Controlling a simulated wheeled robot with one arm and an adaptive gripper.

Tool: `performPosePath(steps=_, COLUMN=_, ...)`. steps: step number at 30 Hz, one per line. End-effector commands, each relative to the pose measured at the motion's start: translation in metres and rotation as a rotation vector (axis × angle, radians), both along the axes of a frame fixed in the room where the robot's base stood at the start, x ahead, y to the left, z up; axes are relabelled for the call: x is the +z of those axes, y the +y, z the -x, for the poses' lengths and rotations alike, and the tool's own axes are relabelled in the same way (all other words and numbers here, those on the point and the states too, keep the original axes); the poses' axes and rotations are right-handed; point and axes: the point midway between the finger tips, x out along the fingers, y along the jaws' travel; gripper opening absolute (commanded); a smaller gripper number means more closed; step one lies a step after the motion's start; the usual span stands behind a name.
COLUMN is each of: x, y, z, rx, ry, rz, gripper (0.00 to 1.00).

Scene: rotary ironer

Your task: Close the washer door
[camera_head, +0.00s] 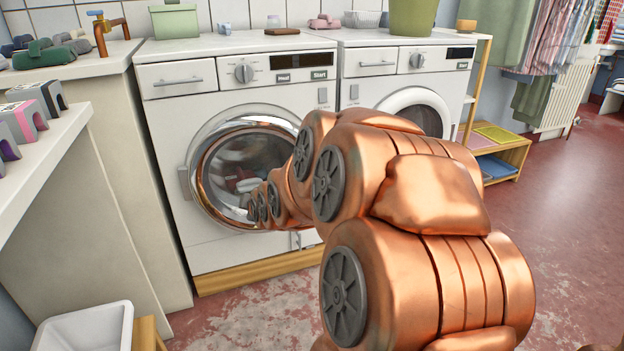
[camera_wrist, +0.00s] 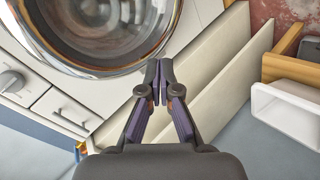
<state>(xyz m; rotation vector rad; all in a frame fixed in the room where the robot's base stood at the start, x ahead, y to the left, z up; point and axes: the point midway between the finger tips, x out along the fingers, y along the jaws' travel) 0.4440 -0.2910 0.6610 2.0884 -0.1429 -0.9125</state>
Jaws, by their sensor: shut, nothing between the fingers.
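The left washer (camera_head: 235,250) is white, with a round chrome-rimmed glass door (camera_head: 208,165) on its front. The door lies flush or almost flush with the front; I cannot tell whether it is latched. Laundry shows dimly behind the glass. In the wrist view the door's chrome rim (camera_wrist: 95,70) curves across the top left. My gripper (camera_wrist: 157,78) is shut and empty, its fingertips close to the rim; I cannot tell if they touch it. In the head view my copper arm reaches across the door's lower right and hides that part, and the fingers are not clear there.
A second white machine (camera_head: 360,95) stands to the right. A pale counter (camera_head: 110,150) stands left of the washer, with a shelf (camera_head: 40,165) nearer me. A white bin (camera_head: 85,330) is at the lower left, also in the wrist view (camera_wrist: 290,115). The floor at right is clear.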

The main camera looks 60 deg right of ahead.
Motion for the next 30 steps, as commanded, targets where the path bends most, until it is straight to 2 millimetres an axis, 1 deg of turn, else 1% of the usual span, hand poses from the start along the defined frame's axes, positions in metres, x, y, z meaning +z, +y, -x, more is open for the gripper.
performPosePath(steps=1, x=-0.018, y=-0.023, z=0.003, rx=-0.012, ry=-0.03, rz=0.064, gripper=0.0)
performPosePath(steps=4, x=-0.02, y=-0.065, z=0.008, rx=-0.028, ry=-0.088, rz=0.218, gripper=0.0)
performPosePath(steps=6, x=-0.019, y=-0.093, z=0.016, rx=-0.048, ry=-0.119, rz=0.326, gripper=0.0)
performPosePath(steps=9, x=-0.016, y=-0.126, z=0.031, rx=-0.08, ry=-0.146, rz=0.471, gripper=0.0)
performPosePath(steps=12, x=-0.011, y=-0.15, z=0.046, rx=-0.114, ry=-0.161, rz=0.589, gripper=0.0)
performPosePath(steps=15, x=-0.006, y=-0.166, z=0.058, rx=-0.14, ry=-0.166, rz=0.669, gripper=0.0)
performPosePath(steps=19, x=0.0, y=-0.176, z=0.066, rx=-0.158, ry=-0.168, rz=0.722, gripper=0.0)
performPosePath(steps=23, x=0.004, y=-0.179, z=0.065, rx=-0.16, ry=-0.168, rz=0.731, gripper=0.0)
performPosePath(steps=30, x=0.007, y=-0.187, z=0.056, rx=-0.159, ry=-0.169, rz=0.729, gripper=0.0)
